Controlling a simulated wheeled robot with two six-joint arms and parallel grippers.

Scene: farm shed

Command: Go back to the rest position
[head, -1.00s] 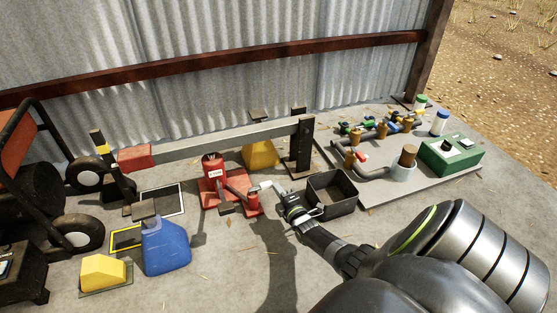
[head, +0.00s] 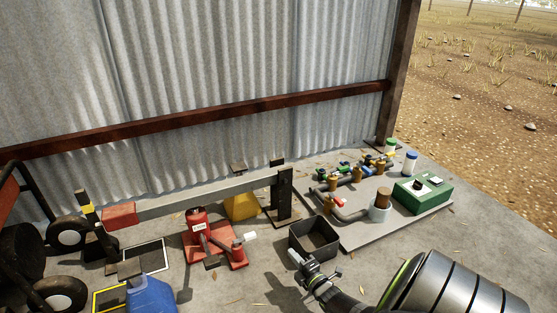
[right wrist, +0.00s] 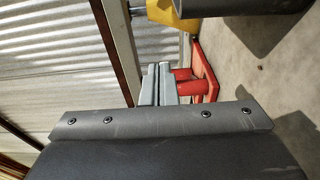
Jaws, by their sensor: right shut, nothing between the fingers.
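My right gripper (head: 300,259) reaches in from the lower right in the head view, in front of the black open bin and to the right of the red jack (head: 196,221). It is apart from the jack and holds nothing. In the right wrist view its two grey fingers (right wrist: 156,84) are pressed together, with red jack parts (right wrist: 204,72) beyond them. My left gripper is out of view.
The black bin (head: 293,238) stands close to my right gripper. A pipe board (head: 350,240) with valves and a green box (head: 421,194) lies to the right. A blue jug (head: 152,293) is at lower left. A corrugated wall (head: 215,80) closes the back.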

